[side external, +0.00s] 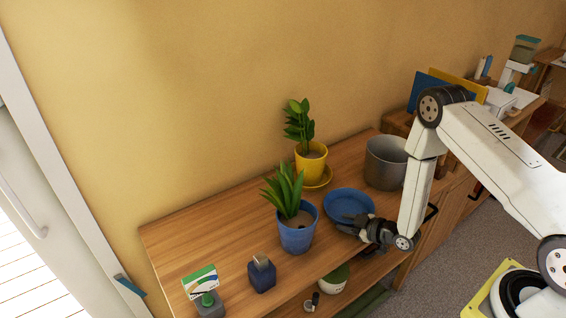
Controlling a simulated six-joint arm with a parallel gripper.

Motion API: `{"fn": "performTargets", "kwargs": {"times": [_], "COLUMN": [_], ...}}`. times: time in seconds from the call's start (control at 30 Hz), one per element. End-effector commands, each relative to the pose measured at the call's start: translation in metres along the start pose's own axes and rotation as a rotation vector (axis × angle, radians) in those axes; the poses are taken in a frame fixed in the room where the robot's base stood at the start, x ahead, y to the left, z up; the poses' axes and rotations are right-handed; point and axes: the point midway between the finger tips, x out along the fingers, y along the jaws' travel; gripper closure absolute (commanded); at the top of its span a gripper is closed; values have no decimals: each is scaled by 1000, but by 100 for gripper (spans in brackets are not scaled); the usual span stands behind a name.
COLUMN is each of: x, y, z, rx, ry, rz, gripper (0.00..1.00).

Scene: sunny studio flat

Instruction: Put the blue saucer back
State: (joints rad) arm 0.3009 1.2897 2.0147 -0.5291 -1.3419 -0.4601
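The blue saucer (347,202) is on or just above the wooden top, right of the blue pot and in front of the metal pot; I cannot tell whether it rests fully on the wood. My gripper (346,222) is at the saucer's front edge, reaching in from the right, its dark fingers overlapping the rim in this view. Whether the fingers are spread or closed on the rim is too small to tell. The blue pot (297,238) with a spiky green plant (286,190) stands upright left of the saucer, with no saucer visible under it.
A yellow pot (311,163) with a leafy plant stands on a yellow saucer (325,181) behind. A grey metal pot (384,165) is at the right. A dark blue holder (262,276) and a small card stand (205,290) are at the front left.

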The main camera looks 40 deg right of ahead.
Motion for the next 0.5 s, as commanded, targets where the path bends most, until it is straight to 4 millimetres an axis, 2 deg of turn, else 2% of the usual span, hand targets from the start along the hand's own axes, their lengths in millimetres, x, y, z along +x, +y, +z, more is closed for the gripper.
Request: {"fn": "performTargets", "kwargs": {"times": [0.5], "x": [-6], "y": [1], "z": [-2], "rx": [1], "ry": [-1], "rz": [0], "gripper": [60]}}
